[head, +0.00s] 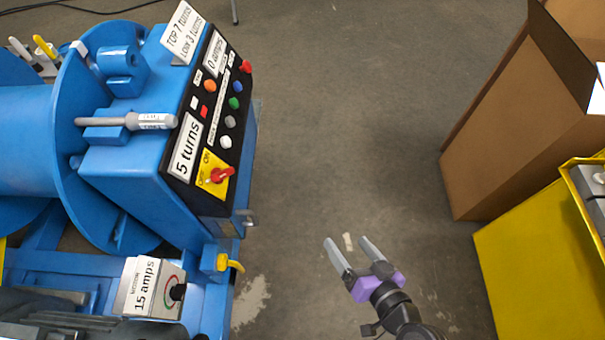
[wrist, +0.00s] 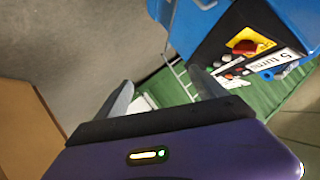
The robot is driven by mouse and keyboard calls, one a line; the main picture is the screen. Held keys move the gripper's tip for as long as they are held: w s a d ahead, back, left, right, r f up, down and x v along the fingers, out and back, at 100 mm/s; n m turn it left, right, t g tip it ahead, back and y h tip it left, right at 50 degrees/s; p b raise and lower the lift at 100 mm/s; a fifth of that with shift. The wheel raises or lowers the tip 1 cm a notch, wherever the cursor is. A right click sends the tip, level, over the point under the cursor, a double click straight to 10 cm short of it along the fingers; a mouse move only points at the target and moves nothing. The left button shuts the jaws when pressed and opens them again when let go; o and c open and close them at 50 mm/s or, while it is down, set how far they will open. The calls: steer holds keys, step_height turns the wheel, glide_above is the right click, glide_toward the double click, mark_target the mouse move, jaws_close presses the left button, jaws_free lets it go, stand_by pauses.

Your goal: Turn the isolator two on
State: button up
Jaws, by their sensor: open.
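The isolator is a red rotary handle (head: 221,174) on a yellow plate (head: 207,161) at the lower end of the black control panel on the blue machine. The plate carries ON and OFF lettering. The handle slants across the plate; I cannot tell its exact setting. No number two is readable beside it. In the wrist view the red handle (wrist: 243,47) shows at the upper right, beyond the fingers. My gripper (head: 350,243) is open and empty, above the floor to the right of the machine and apart from the panel. Its two grey fingers also show in the wrist view (wrist: 160,95).
The panel has several coloured buttons (head: 236,103) and a "5 turns" label (head: 184,147). A "15 amps" box (head: 152,288) with a black knob stands below. A cardboard box (head: 520,120) and a yellow container (head: 530,260) stand at right. The floor between is clear.

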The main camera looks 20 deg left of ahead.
steer(key=w+a+n+g+y+b, duration=0.1)
steer(key=w+a+g+y+b, duration=0.15)
steer(key=a, duration=0.45)
steer(key=w+a+n+g+y+b, duration=0.1)
steer(key=w+a+n+y+b, duration=0.2)
steer(key=a, duration=0.4)
steer(key=n+g+y+b, duration=0.2)
steer(key=g+y+b, duration=0.1)
steer(key=y+b, duration=0.1)
glide_toward(227, 173)
steer(key=a, duration=0.3)
steer(key=w+a, duration=0.1)
steer(key=a, duration=0.2)
steer(key=w+a, duration=0.1)
steer(key=a, duration=0.1)
steer(key=shift+a+f, duration=0.1)
steer(key=shift+a, duration=0.2)
steer(key=shift+s, duration=0.1)
steer(key=c, duration=1.4)
